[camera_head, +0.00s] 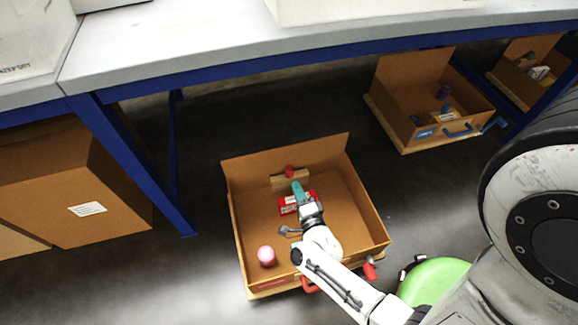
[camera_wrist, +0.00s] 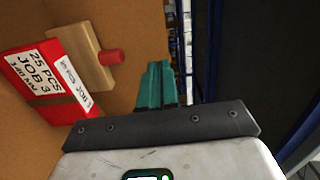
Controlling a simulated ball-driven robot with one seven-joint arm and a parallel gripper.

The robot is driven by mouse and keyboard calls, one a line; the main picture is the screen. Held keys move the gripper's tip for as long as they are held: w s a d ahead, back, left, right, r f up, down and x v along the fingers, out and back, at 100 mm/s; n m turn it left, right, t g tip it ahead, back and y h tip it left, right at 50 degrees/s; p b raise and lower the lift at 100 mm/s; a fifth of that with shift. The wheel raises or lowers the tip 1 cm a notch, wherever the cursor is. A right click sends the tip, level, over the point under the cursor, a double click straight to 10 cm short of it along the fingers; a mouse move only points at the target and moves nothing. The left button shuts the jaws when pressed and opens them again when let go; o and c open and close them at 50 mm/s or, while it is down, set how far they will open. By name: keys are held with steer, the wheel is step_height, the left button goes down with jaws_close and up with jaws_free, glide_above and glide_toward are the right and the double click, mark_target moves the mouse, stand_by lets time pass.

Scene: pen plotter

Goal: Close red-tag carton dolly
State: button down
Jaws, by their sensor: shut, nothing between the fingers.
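The carton dolly (camera_head: 240,245) with a red handle (camera_head: 308,285) and another red part (camera_head: 370,270) stands on the floor in front of the bench, its open top facing up. Inside are a red box (camera_head: 284,206), a wooden block with a red knob (camera_head: 280,182), and a pink round item (camera_head: 267,256). My gripper (camera_head: 297,186) is over the carton near the block, teal fingers together and empty. In the wrist view the fingers (camera_wrist: 155,86) are right of the red box (camera_wrist: 42,82) and wooden block (camera_wrist: 80,55). My arm hides part of the carton's front. I cannot tell whether the fingers touch anything.
A blue-tag carton dolly (camera_head: 385,112) stands beneath the bench at upper right; another open carton (camera_head: 508,77) is farther right. A blue bench leg (camera_head: 140,165) and a closed cardboard box (camera_head: 120,200) are left. Dark floor (camera_head: 195,165) is clear behind the dolly.

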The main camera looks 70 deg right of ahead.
steer(key=h, duration=0.1)
steer(key=m+b, duration=0.1)
steer(key=b, duration=0.3)
glide_toward(287, 149)
steer(key=shift+g, duration=0.3)
steer(key=x, duration=0.5)
steer(key=shift+w+d, duration=0.1)
steer(key=shift+w, duration=0.15)
steer(key=shift+w+d, duration=0.45)
